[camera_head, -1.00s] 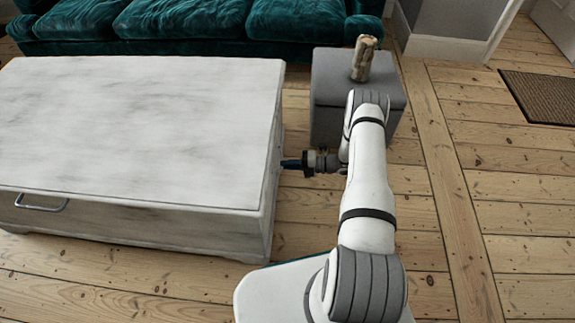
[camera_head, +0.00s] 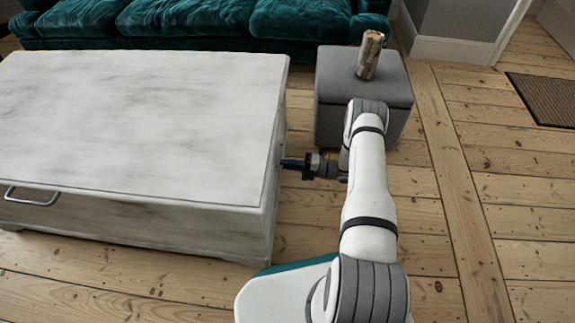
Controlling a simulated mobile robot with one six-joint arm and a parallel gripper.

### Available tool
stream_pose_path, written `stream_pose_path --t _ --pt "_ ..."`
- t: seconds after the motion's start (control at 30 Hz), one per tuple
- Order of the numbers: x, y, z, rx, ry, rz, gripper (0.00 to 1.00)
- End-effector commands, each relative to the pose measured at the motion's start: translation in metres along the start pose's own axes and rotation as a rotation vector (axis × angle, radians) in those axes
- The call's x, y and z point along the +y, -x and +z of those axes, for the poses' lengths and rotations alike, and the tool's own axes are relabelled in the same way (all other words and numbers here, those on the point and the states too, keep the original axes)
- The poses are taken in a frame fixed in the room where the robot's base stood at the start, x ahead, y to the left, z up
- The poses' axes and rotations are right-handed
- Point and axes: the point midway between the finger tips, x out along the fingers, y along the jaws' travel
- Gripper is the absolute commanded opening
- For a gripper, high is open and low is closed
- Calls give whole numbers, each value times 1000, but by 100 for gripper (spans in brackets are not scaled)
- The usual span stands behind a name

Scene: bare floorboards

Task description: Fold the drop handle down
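A pale, marbled-looking chest (camera_head: 140,110) stands on the floor at the left. A metal drop handle (camera_head: 32,203) shows on its front face at the far left and stands out from it. My gripper (camera_head: 286,163) is at the chest's right end, low beside the side face and pointing left at it. Its dark blue tip is at or very near that face; I cannot tell whether it touches. The right end face is seen almost edge-on, so any handle there is hidden. The fingers are too small to show whether they are open or shut.
A grey box-shaped stool (camera_head: 335,110) with a log-like piece (camera_head: 370,55) on top stands just behind my arm. A teal sofa (camera_head: 190,20) runs along the back. A brown mat (camera_head: 545,97) lies at the right.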

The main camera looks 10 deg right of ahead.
Motion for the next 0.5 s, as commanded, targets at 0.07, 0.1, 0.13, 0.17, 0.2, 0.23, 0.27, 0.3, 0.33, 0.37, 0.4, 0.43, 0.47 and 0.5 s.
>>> stream_pose_path --t 0.07,0.1,0.13,0.17,0.2,0.23,0.27,0.3,0.33,0.37,0.4,0.43,0.47,0.5 --pt "0 0 0 0 0 0 17" --pt "0 0 0 0 0 0 20" --pt "0 0 0 0 0 0 22" --pt "0 0 0 0 0 0 25" --pt "0 0 0 0 0 0 28" --pt "0 0 0 0 0 0 30" --pt "0 0 0 0 0 0 30" --pt "0 0 0 0 0 0 30" --pt "0 0 0 0 0 0 30" --pt "0 0 0 1 0 0 30" --pt "0 0 0 1 0 0 30" --pt "0 0 0 1 0 0 30" --pt "0 1 0 0 0 0 30" --pt "0 2 0 0 0 0 30"
